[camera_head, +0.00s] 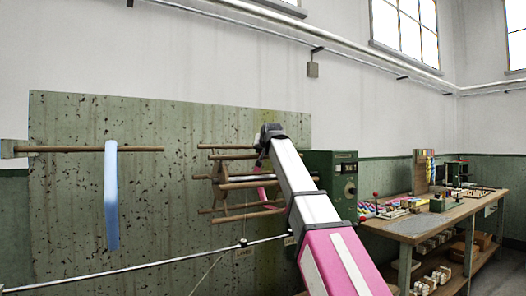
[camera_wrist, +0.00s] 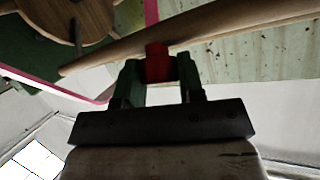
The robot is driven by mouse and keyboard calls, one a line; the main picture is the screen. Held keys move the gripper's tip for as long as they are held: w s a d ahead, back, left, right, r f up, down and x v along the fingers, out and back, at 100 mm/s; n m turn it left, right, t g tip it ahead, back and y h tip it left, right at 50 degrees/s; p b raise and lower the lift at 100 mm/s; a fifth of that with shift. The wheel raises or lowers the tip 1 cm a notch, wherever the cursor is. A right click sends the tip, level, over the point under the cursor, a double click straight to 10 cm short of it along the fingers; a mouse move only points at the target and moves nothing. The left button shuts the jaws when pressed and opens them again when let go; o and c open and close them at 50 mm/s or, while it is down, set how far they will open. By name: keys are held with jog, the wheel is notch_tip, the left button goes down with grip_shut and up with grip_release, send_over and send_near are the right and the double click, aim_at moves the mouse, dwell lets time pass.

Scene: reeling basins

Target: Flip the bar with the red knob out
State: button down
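The red knob (camera_wrist: 157,64) sits between the two dark green fingers of my gripper (camera_wrist: 160,72) in the wrist view. The fingers look closed against both its sides. The wooden bar (camera_wrist: 225,38) runs slanting just beyond the knob, close to the fingertips. In the head view, my gripper (camera_head: 268,135) is at the upper part of the wooden reel (camera_head: 219,183), near its top bar (camera_head: 226,146). My arm hides part of the reel there, and the knob cannot be made out in that view.
A green machine box (camera_head: 333,180) stands right of the reel. A workbench (camera_head: 412,228) with small items is farther right. A blue-white skein (camera_head: 111,195) hangs from a wooden rod (camera_head: 70,149) at left. A thin metal rod (camera_head: 150,263) crosses low in front of the speckled green panel.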

jog(key=shift+s+d+r, duration=0.25)
jog(key=shift+s+r, duration=0.1)
jog(key=shift+r, duration=0.4)
jog(key=shift+s+d+r, duration=0.3)
jog(key=shift+s+r, duration=0.1)
jog(key=shift+r, duration=0.35)
jog(key=shift+s+d+r, duration=0.25)
jog(key=shift+s+r, duration=0.1)
jog(key=shift+r, duration=0.4)
jog(key=c, duration=0.8)
grip_release()
jog(key=shift+r, duration=0.1)
jog(key=shift+o, duration=0.2)
jog(key=v, duration=1.1)
